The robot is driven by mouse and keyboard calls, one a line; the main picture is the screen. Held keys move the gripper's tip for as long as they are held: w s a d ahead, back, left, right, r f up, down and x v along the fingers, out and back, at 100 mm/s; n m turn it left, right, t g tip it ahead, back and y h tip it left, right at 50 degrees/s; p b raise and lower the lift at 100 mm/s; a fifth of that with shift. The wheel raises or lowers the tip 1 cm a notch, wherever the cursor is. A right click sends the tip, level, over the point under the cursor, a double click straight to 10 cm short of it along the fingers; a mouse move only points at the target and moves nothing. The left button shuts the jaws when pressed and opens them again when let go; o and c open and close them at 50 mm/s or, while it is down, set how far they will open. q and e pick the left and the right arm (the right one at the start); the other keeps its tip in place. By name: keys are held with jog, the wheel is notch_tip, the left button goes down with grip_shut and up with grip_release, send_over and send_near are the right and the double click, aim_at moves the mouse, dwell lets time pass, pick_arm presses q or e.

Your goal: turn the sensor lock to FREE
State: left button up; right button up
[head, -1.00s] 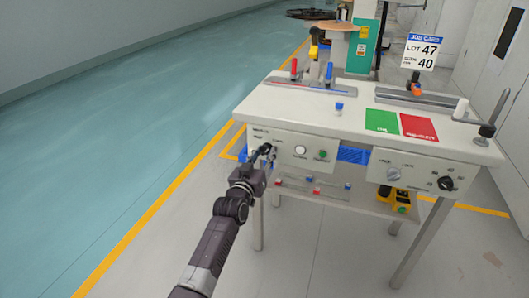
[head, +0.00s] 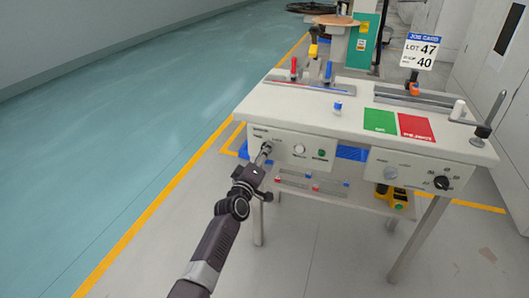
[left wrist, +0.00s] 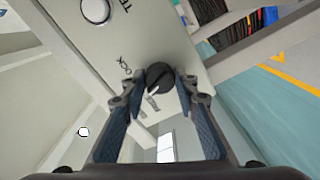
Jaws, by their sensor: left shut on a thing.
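The sensor lock is a small dark round knob on the left front panel (head: 288,147) of the white workbench. In the left wrist view the knob (left wrist: 160,77) sits between the fingertips, with a white pointer mark on it. The word LOCK reads on the panel beside it; another label near the pointer is too small to read surely. My left gripper (head: 264,153) is at the knob, and in the left wrist view (left wrist: 161,82) its two fingers are shut on the knob's sides. In the head view the gripper largely hides the knob. My right gripper is not in view.
A white button (head: 299,149) and a green one (head: 320,154) are right of the knob. A second panel (head: 415,171) with two dials is farther right. Green and red mats (head: 415,127) lie on the bench top. Open floor lies left.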

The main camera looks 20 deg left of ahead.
pick_arm(q)
jog(key=n, duration=0.5)
jog(key=shift+f, duration=0.1)
jog(key=shift+n, duration=0.5)
jog(key=o, duration=1.1)
jog(key=shift+o, duration=0.2)
jog(key=shift+s, duration=0.15)
jog(key=s, duration=1.1)
jog(key=shift+s+a, duration=0.25)
jog(key=shift+s, duration=0.15)
